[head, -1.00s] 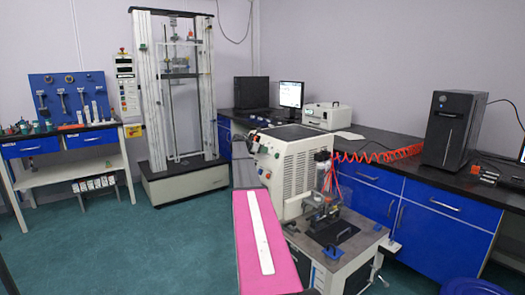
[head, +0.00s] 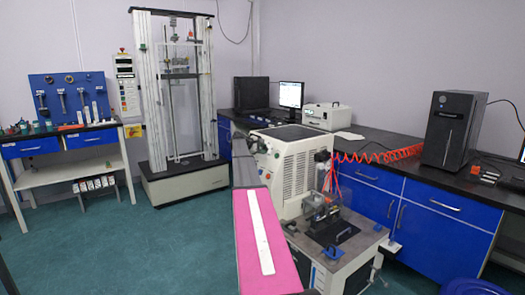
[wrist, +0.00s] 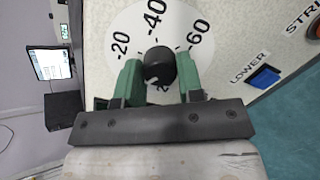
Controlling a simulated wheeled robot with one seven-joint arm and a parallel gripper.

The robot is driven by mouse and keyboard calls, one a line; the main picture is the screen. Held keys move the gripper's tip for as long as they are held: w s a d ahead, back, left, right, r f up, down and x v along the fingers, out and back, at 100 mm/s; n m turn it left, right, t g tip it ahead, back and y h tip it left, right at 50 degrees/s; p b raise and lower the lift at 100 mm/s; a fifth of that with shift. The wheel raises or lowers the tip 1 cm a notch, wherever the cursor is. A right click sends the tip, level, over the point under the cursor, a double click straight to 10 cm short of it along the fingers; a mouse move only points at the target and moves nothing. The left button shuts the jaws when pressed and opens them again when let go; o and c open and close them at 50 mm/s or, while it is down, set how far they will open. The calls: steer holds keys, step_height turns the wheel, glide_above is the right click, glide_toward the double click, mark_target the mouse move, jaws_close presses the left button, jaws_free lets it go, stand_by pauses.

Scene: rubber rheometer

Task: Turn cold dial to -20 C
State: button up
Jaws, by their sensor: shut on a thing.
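The cold dial is a black round knob (wrist: 160,68) on a white round scale plate (wrist: 104,50) in the wrist view. The scale reads -20 at the left, -40 at the top and 60 at the right; a mark below is mostly hidden by the knob and my gripper. My gripper (wrist: 158,62) has green fingers, one on each side of the knob, and is shut on it. I cannot tell which mark the knob points to. In the head view, the white machine (head: 292,170) stands in the middle; my arm hides its dial and my gripper.
Right of the dial on the panel is a blue LOWER button (wrist: 265,76), with a black STRI... button (wrist: 313,29) beyond it. In the head view, a dark bench (head: 390,160) runs along the wall behind the machine, and open floor (head: 140,240) lies to the left.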

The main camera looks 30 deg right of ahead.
steer(key=m, duration=0.5)
steer(key=shift+m, duration=0.3)
steer(key=m, duration=0.5)
steer(key=shift+y, duration=0.4)
steer(key=shift+m, duration=0.4)
steer(key=o, duration=0.9)
steer(key=shift+r, duration=0.1)
steer(key=v, duration=1)
steer(key=shift+s+a+r, duration=0.2)
steer(key=shift+a, duration=0.1)
